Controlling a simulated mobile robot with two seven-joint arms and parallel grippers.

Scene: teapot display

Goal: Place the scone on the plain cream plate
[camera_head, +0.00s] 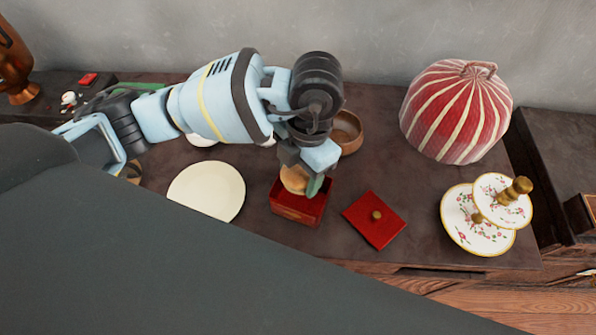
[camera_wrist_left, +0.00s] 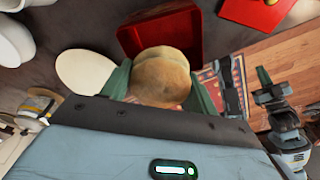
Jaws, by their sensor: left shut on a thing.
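The round tan scone (camera_head: 293,180) is held between the green fingers of my left gripper (camera_head: 305,184), which is shut on it. In the left wrist view the scone (camera_wrist_left: 160,76) fills the space between the fingers. The scone is over the open red box (camera_head: 297,211); whether it touches the box is unclear. The plain cream plate (camera_head: 207,190) lies bare on the table to the left of the box. It also shows in the left wrist view (camera_wrist_left: 84,72). Part of my right arm, with a green fingertip (camera_wrist_left: 264,76), shows small at the right there; its opening is unclear.
A red lid (camera_head: 374,219) with a brass knob lies right of the box. A brown bowl (camera_head: 348,132) stands behind my gripper. A striped cosy (camera_head: 458,112) and a floral tiered stand (camera_head: 478,221) are at the right. Bare table lies between plate and box.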

